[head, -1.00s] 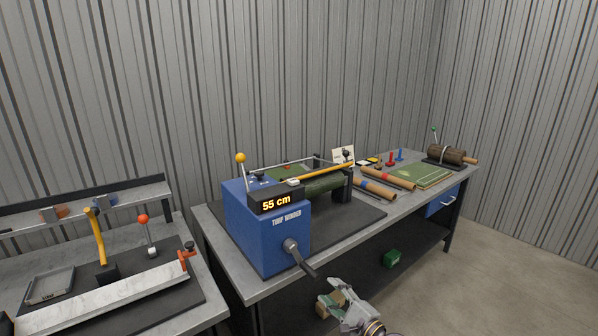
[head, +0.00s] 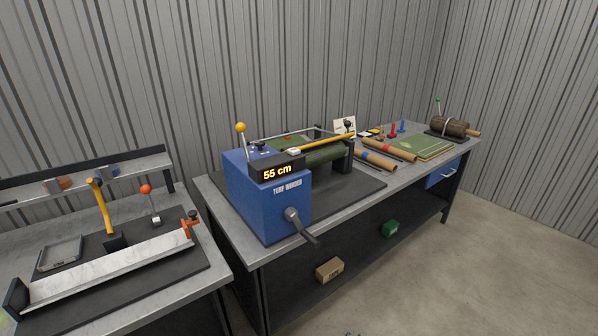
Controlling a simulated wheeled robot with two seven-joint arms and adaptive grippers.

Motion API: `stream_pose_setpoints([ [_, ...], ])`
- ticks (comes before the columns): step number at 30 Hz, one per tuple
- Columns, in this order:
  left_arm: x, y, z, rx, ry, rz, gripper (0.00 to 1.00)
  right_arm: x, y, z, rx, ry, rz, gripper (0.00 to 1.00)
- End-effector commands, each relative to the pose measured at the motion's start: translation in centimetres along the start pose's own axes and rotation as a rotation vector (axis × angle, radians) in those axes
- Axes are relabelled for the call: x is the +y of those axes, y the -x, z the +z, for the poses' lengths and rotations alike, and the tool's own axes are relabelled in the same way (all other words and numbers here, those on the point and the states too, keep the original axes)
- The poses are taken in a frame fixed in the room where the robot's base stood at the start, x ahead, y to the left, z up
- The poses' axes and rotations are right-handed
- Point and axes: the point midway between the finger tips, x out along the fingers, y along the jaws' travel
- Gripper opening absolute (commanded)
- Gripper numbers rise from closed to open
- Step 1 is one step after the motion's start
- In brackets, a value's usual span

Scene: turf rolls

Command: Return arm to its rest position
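The blue turf winder (head: 268,201) stands on the bench with its display (head: 277,172) reading "55 cm". Its dark crank handle (head: 301,227) points down to the right, with no gripper on it. A green roll of turf (head: 323,155) lies behind the display, partly hidden by the winder's frame. Only a small sliver of what seems to be my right gripper (head: 351,334) shows at the bottom edge, well below the bench top. Its fingers cannot be made out. My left gripper is not in view.
A cardboard box (head: 329,270) and a green box (head: 389,229) sit on the bench's lower shelf. A second bench at left holds a pale trough (head: 110,268), a yellow lever (head: 96,207) and a red-knobbed lever (head: 151,205). The floor (head: 460,285) at right is clear.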

Motion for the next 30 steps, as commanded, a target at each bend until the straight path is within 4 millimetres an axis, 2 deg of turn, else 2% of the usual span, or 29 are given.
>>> stream_pose_setpoints([
  [1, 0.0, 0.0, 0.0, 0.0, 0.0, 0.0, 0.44, 1.6, -0.1, 2.0, -0.026, 0.049, 0.029, 0.44],
  [7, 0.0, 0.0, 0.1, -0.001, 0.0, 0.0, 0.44, 7.3, 0.4, 9.3, -0.137, 0.239, 0.122, 0.44],
  [14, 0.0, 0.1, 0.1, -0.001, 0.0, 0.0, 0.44, 13.5, 2.6, 17.6, -0.279, 0.4, 0.197, 0.44],
  [20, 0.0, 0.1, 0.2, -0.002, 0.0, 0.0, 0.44, 18.6, 6.0, 24.6, -0.412, 0.502, 0.246, 0.44],
  [24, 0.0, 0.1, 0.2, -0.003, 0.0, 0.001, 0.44, 21.9, 9.0, 29.2, -0.508, 0.551, 0.272, 0.44],
  [30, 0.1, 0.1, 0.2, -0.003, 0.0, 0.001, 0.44, 25.8, 13.8, 34.9, -0.626, 0.577, 0.304, 0.44],
])
